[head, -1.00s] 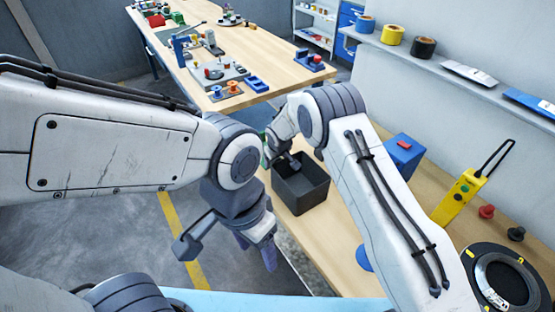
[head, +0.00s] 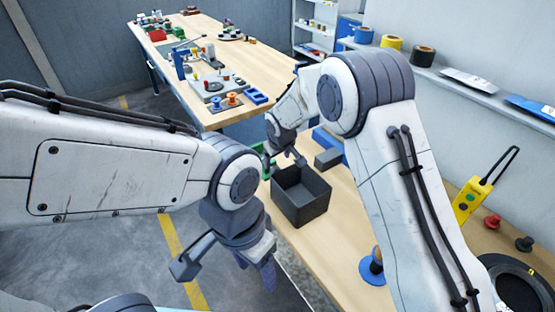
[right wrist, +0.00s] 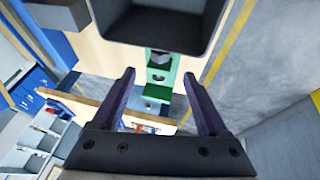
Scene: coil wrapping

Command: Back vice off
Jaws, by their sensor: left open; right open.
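A green vice (right wrist: 157,104) shows between my right fingers in the right wrist view, just beyond the dark bin. Part of its green body (head: 263,158) shows at the bench's left edge in the head view, mostly hidden by my right gripper. My right gripper (right wrist: 159,73) is open with nothing between its fingertips; contact with the vice cannot be told. In the head view it (head: 284,163) is beside the bin's far left corner. My left gripper (head: 258,272) is open and empty, hanging over the floor left of the bench.
The open dark bin (head: 303,208) stands on the near bench close to my right gripper. A blue spool (head: 372,268) sits partly behind my right arm. A yellow pendant (head: 470,200) and a black ring (head: 520,290) are at the right. A long table (head: 240,62) stands beyond.

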